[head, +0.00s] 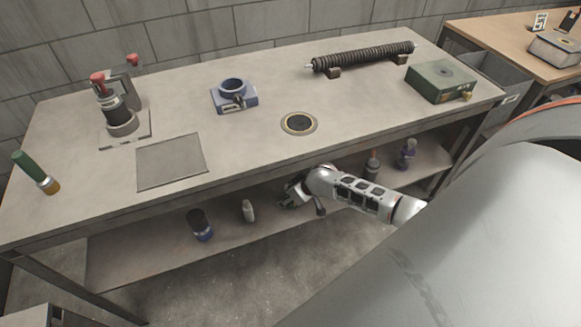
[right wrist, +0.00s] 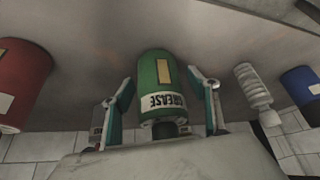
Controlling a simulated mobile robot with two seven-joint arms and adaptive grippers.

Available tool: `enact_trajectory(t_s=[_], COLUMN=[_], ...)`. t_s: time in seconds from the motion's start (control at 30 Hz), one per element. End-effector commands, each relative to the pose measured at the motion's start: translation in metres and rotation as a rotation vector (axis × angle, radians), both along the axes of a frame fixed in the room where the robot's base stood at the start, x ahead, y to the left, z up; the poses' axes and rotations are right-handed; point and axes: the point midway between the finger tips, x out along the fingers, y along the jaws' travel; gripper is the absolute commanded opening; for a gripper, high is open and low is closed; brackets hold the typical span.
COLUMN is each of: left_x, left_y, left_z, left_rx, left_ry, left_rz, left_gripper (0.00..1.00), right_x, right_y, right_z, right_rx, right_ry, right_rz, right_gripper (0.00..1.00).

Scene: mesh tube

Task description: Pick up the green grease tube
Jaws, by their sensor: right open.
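The green grease tube (right wrist: 158,76) appears in the right wrist view, its white GREASE label upside down in the picture. My right gripper (right wrist: 160,105) is open, with one finger on each side of the tube. A narrow gap shows beside each finger, and I cannot tell whether either touches it. In the head view my right gripper (head: 290,193) reaches under the workbench's front edge, over the lower shelf (head: 150,252). The tube cannot be made out there. My left gripper is not in view.
On the shelf, a dark blue can (head: 200,226) and a white bottle (head: 248,211) stand left of the gripper. A red-topped bottle (head: 372,166) and a purple bottle (head: 408,154) stand to the right. The workbench top (head: 235,150) overhangs the shelf.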

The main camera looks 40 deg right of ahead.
Motion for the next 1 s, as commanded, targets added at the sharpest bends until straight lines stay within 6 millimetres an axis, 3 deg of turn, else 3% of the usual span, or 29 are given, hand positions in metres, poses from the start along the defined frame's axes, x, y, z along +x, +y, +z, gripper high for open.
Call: enact_trajectory(t_s=[0.1,0.37,0.53,0.57,1.0], left_x=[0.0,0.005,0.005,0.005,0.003], left_y=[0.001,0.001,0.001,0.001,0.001], left_z=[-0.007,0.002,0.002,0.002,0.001], left_rx=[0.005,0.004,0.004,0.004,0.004], left_ry=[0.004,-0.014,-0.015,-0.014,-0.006], left_rz=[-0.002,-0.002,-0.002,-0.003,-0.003], left_gripper=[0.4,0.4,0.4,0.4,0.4], right_x=[0.003,0.006,0.006,0.006,0.008], right_y=[0.0,0.0,0.0,0.0,0.0], right_z=[-0.012,-0.01,-0.01,-0.01,-0.002], right_rx=[0.0,-0.001,-0.001,-0.001,0.0], right_ry=[0.005,0.0,0.0,0.0,-0.003], right_rz=[-0.001,0.0,0.0,0.0,0.0], right_gripper=[0.6,0.6,0.18,0.14,0.14])
